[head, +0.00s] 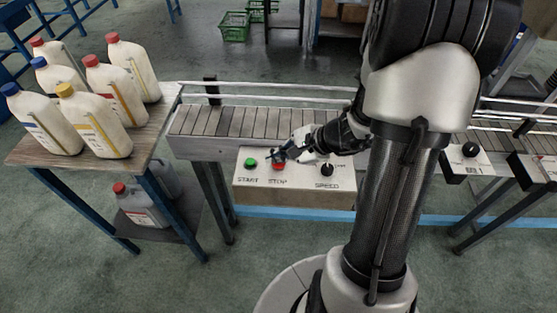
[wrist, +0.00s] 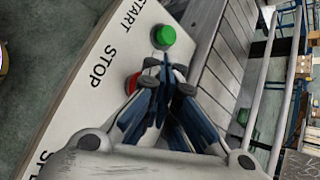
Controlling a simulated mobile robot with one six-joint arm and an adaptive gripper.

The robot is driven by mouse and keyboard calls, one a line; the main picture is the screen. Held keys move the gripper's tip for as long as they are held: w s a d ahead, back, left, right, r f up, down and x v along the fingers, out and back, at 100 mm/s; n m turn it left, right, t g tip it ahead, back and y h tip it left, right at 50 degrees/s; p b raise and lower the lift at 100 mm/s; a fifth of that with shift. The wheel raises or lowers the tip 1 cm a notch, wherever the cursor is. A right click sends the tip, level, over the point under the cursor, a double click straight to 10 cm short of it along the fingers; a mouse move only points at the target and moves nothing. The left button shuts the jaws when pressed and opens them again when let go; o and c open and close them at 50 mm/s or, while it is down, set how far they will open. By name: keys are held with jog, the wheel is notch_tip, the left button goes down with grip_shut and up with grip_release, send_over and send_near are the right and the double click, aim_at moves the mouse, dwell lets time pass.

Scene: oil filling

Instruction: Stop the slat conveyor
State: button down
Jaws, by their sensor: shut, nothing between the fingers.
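The slat conveyor (head: 240,122) runs across the head view behind a control box (head: 255,188). The box carries a green START button (head: 250,162), a red STOP button (head: 278,166) and a black SPEED knob (head: 327,170). My gripper (head: 278,156) is shut and empty, its fingertips right at the STOP button. In the wrist view the closed fingers (wrist: 166,75) partly cover the red button (wrist: 131,84), with the green button (wrist: 163,37) beyond. I cannot tell whether the fingertips touch or press the red button.
A wooden table (head: 165,120) at left holds several white bottles with coloured caps. Another bottle (head: 142,207) stands on its lower shelf. A guard rail (head: 270,85) runs behind the slats. Green crates (head: 235,27) lie on the floor behind.

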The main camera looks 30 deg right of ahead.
aim_at(278, 164)
dwell(0.5)
jog(key=shift+r+p, duration=0.55)
jog(key=shift+r, duration=0.3)
jog(key=shift+r+p, duration=1.85)
jog(key=shift+r, duration=0.65)
